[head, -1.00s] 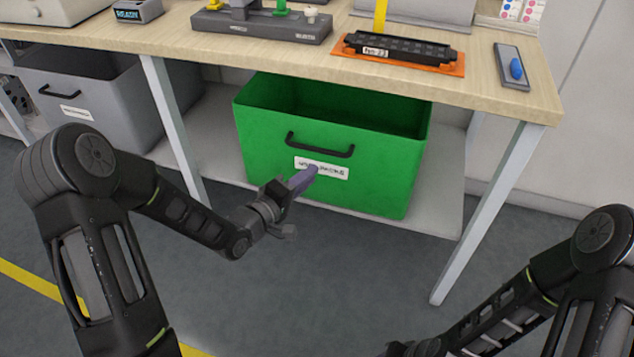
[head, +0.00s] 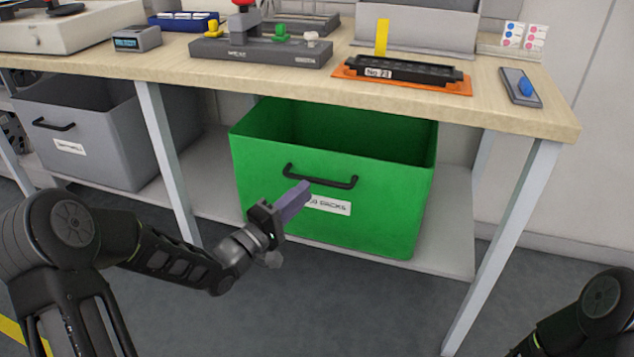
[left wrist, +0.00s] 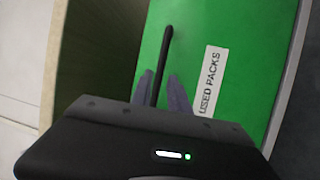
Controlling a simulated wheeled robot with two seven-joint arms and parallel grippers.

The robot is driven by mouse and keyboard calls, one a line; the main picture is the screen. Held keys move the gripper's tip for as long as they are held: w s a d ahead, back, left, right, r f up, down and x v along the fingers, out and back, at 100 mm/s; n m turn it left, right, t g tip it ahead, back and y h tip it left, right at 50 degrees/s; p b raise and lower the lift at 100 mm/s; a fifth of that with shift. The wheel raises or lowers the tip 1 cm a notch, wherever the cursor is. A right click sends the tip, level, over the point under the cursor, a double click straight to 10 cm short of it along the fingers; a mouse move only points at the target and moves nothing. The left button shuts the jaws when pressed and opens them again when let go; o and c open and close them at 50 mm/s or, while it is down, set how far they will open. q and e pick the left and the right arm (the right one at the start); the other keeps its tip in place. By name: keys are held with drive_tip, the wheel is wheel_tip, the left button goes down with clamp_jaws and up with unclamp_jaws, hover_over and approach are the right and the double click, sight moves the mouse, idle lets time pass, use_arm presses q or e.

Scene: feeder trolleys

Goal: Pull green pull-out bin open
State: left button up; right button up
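The green pull-out bin (head: 375,220) sits on the low shelf under the table, its open top partly below the tabletop. Its front has a black handle (head: 340,183) and a white label, which reads "USED PACKS" in the left wrist view (left wrist: 209,80). My left gripper (head: 303,190) is at the bin's front, by the left part of the handle, covering part of the label. In the left wrist view its purple fingers (left wrist: 160,85) are apart, with the handle bar (left wrist: 165,55) showing between them. Whether they touch it I cannot tell. My right gripper is out of view.
A grey bin (head: 85,145) stands on the shelf to the left. Table legs (head: 168,160) and (head: 505,245) flank the green bin. The tabletop (head: 490,110) above holds an orange tray (head: 405,83) and other items. The floor in front is clear.

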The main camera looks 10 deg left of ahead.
sight(317, 180)
use_arm(q)
drive_tip(key=b+x, duration=0.1)
drive_tip(key=x, duration=0.4)
drive_tip(key=shift+w+d+r, duration=0.1)
drive_tip(key=shift+w+d, duration=0.1)
drive_tip(key=shift+w, duration=0.1)
drive_tip(key=shift+c, duration=0.4)
clamp_jaws()
idle(0.7)
